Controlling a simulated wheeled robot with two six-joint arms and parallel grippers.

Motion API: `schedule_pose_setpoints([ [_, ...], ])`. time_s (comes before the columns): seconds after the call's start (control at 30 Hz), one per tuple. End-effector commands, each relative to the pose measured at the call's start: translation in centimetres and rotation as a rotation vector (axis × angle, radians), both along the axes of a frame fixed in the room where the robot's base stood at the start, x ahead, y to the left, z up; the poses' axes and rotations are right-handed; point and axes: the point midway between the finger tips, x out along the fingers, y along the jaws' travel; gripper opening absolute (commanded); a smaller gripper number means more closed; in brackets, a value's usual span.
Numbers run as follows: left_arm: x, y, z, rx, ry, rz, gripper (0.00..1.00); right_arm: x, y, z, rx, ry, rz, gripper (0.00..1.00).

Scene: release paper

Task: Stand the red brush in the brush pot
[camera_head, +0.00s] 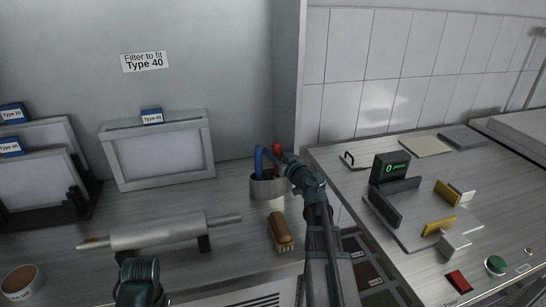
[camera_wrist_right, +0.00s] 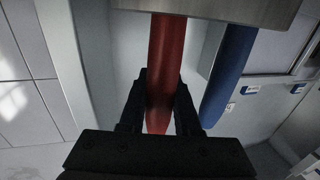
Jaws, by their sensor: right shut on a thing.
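The red brush (camera_wrist_right: 160,75) is held between the fingers of my right gripper (camera_wrist_right: 158,105). Its red end shows above the pot in the head view (camera_head: 277,149). The grey brush pot (camera_head: 268,188) stands on the bench, and its wall fills the top of the right wrist view (camera_wrist_right: 210,8). The red handle passes behind the pot's near rim, seemingly inside; its lower end is hidden. A blue handle (camera_wrist_right: 228,70) stands beside it, apart from it. My right gripper (camera_head: 287,160) is just above the pot's right side. The left gripper's fingers do not show.
A wooden-backed brush (camera_head: 281,231) lies in front of the pot. A roller (camera_head: 160,232) lies on supports to the left. A framed filter (camera_head: 160,150) stands behind. A gap separates this bench from the right one, which holds a fixture (camera_head: 398,204).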

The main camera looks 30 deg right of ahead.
Motion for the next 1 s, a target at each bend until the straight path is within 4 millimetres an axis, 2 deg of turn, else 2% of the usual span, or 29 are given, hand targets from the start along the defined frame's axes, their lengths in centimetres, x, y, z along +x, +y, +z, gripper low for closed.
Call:
schedule_pose_setpoints([
  [0.27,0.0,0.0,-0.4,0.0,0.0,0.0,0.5,0.0,0.0,-0.4,0.0,0.0,0.0,0.0],
  [0.3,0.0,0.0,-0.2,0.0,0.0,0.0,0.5,0.0,0.0,-0.2,0.0,0.0,0.0,0.39],
  [0.43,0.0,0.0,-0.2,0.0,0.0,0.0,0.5,0.0,0.0,-0.2,0.0,0.0,0.0,0.62],
  [0.8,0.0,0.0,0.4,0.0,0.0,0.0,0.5,0.0,0.0,0.4,0.0,0.0,0.0,0.62],
  [1.0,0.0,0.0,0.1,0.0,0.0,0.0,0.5,-3.8,0.0,0.1,0.0,0.0,-0.003,0.62],
])
